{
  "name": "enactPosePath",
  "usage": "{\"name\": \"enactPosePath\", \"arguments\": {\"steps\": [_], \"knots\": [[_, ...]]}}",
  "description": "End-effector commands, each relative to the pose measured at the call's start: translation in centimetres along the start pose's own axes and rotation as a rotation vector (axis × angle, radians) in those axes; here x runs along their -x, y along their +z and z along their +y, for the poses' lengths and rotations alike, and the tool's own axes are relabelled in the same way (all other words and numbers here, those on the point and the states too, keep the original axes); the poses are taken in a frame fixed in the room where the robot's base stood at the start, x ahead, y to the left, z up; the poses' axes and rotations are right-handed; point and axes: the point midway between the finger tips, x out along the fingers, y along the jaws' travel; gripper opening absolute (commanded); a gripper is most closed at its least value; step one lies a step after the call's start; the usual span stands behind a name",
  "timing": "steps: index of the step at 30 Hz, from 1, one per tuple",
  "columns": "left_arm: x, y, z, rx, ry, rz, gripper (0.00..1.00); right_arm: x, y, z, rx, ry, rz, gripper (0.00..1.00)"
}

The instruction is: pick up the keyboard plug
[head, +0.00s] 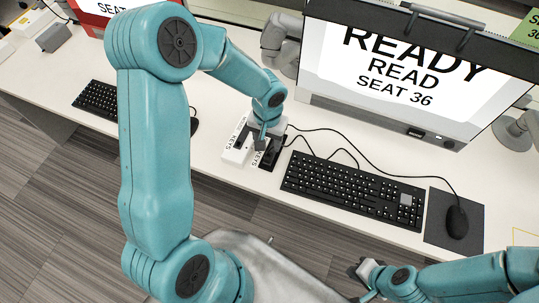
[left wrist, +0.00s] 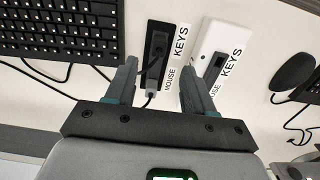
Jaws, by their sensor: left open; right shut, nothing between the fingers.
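My left gripper (head: 262,140) is open above two small hubs on the desk, one black and one white. In the left wrist view its fingers (left wrist: 160,82) straddle part of the black hub (left wrist: 153,75), and nothing is between them. That hub is labelled KEYS and MOUSE. A dark plug (left wrist: 158,47) with a cable shows at its KEYS end; this looks like the keyboard plug. Another cable meets the hub near the MOUSE end. The white hub (left wrist: 228,40) lies beyond the right finger. My right gripper (head: 363,271) is shut and empty, low in the head view.
The black keyboard (head: 352,190) lies right of the hubs, with a mouse (head: 456,222) on a dark mat (head: 437,235). Black cables cross the desk behind the keyboard. A monitor (head: 400,75) reading SEAT 36 stands behind. Another keyboard (head: 97,100) lies left.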

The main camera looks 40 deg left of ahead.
Motion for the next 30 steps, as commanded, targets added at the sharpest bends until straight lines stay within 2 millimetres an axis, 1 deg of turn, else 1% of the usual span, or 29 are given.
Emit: {"name": "enactPosePath", "arguments": {"steps": [1, 3, 6, 11, 15, 18, 21, 27, 28, 29, 30], "knots": [[-1.1, 0.2, 0.1, -0.001, 0.001, -0.006, 0.53, 0.1, 0.0, 0.0, 0.0, 0.0, 0.0, 0.0], [-2.3, 0.1, 0.1, -0.001, 0.0, -0.004, 0.53, 0.1, 0.0, 0.0, 0.0, 0.0, 0.0, 0.0], [-3.4, 0.0, 0.2, -0.002, 0.001, -0.002, 0.53, 0.1, 0.0, 0.0, 0.0, 0.0, 0.0, 0.0], [-4.5, -0.1, 0.2, -0.003, 0.001, -0.004, 0.53, 0.4, 0.0, -0.2, 0.0, 0.0, 0.0, 0.0], [-6.8, -0.2, 0.2, -0.003, 0.002, -0.005, 0.53, 1.1, 0.0, -0.4, 0.0, 0.0, 0.0, 0.0], [-8.3, -0.4, 0.2, -0.003, 0.002, -0.002, 0.53, 1.0, 0.0, -0.4, 0.0, 0.0, 0.0, 0.0], [-8.9, -0.5, 0.2, -0.002, 0.002, -0.001, 0.53, 1.0, 0.0, -0.4, 0.0, 0.0, 0.0, 0.0], [-8.9, -0.5, 0.2, -0.002, 0.002, 0.0, 0.53, 1.0, 0.0, -0.4, 0.0, 0.0, 0.0, 0.0], [-8.9, -0.5, 0.2, -0.002, 0.002, 0.0, 0.47, 1.0, 0.0, -0.4, 0.0, 0.0, 0.0, 0.0], [-8.9, -0.5, 0.2, -0.002, 0.002, 0.0, 0.37, 1.0, 0.0, -0.4, 0.0, 0.0, 0.0, 0.0], [-8.9, -0.5, 0.2, -0.002, 0.002, 0.0, 0.24, 1.0, 0.0, -0.4, 0.0, 0.0, 0.0, 0.0]]}}
